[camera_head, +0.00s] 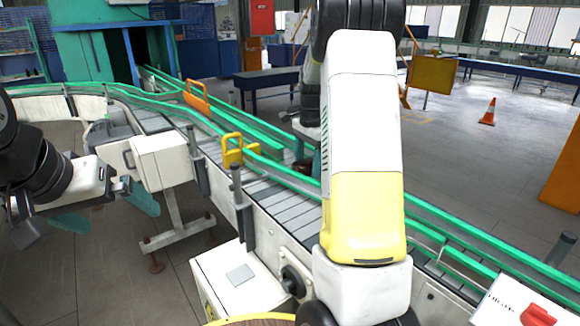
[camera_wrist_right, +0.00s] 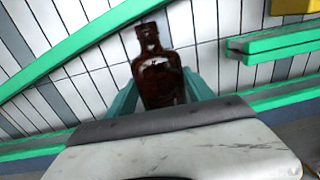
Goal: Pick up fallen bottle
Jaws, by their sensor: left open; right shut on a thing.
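The amber bottle (camera_wrist_right: 158,75) shows in the right wrist view, dark brown with its neck pointing away from my palm. My right gripper (camera_wrist_right: 162,88) is shut on it, with one teal finger on each side of its body. The conveyor's slats (camera_wrist_right: 95,85) lie behind the bottle; I cannot tell whether it touches them. In the head view my right arm covers much of the middle, and the bottle is not clearly visible there. My left gripper (camera_head: 106,209) is open and empty at the left, beside the conveyor (camera_head: 285,205) and apart from it.
Green rails (camera_head: 460,225) run along the conveyor. A yellow bracket (camera_head: 232,150) and an orange bracket (camera_head: 196,97) stand up at its edge. A white box (camera_head: 160,160) on a stand is near my left gripper. An orange cone (camera_head: 488,112) stands on open floor at the right.

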